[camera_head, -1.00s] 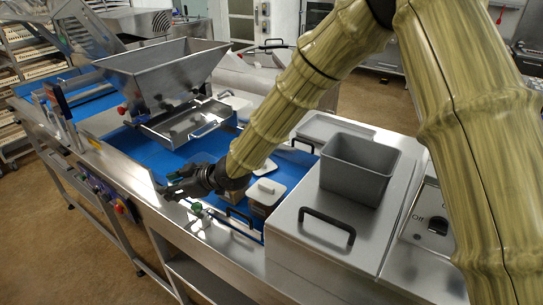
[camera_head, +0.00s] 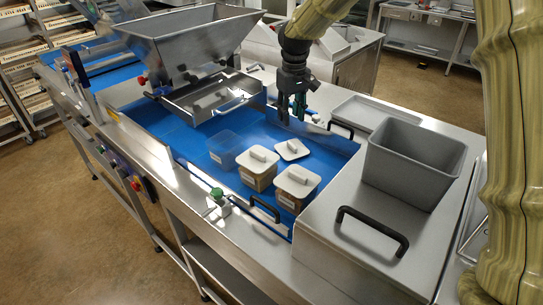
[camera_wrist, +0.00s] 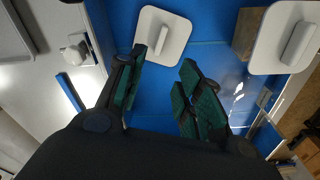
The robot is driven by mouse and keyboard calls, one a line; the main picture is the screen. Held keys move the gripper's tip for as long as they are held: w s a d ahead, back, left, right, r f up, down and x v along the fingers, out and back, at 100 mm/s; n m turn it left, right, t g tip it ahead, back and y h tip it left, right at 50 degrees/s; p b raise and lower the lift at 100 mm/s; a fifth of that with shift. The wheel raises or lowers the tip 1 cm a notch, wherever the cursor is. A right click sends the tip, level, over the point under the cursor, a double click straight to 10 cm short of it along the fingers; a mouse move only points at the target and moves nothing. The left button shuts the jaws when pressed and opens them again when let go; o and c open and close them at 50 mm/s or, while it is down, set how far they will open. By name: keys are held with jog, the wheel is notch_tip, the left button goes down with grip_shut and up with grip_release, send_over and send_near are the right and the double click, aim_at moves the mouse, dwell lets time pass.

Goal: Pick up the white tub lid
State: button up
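A white tub lid (camera_head: 291,149) with a raised handle lies flat on the blue belt, with no tub visible under it. It also shows in the wrist view (camera_wrist: 176,22), just beyond my fingertips. My gripper (camera_head: 291,115) points down, above and behind the loose lid in the head view. In the wrist view my gripper (camera_wrist: 165,60) has its green-padded fingers apart, with only blue belt between them. Two filled tubs with white lids, one at the left (camera_head: 258,174) and one nearer (camera_head: 295,190), stand beside the loose lid.
A clear, open tub (camera_head: 222,150) stands left of the lidded tubs. A steel hopper (camera_head: 190,45) and its tray (camera_head: 208,97) are at the back left. A grey bin (camera_head: 412,165) stands on the steel cover at the right, near a black handle (camera_head: 372,230).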

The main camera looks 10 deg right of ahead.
jog(key=s, duration=0.1)
jog(key=p, duration=0.1)
send_over(292, 144)
jog(key=shift+g, duration=0.3)
jog(key=f, duration=0.4)
jog(key=shift+s+a+f, duration=0.1)
jog(key=shift+s+f, duration=0.25)
jog(key=shift+s, duration=0.05)
jog(key=shift+a+f+p, duration=0.15)
jog(key=shift+f+p, duration=0.3)
jog(key=f, duration=0.1)
jog(key=f+p, duration=0.2)
jog(key=shift+w+d+f, duration=0.3)
jog(key=shift+f, duration=0.75)
grip_shut()
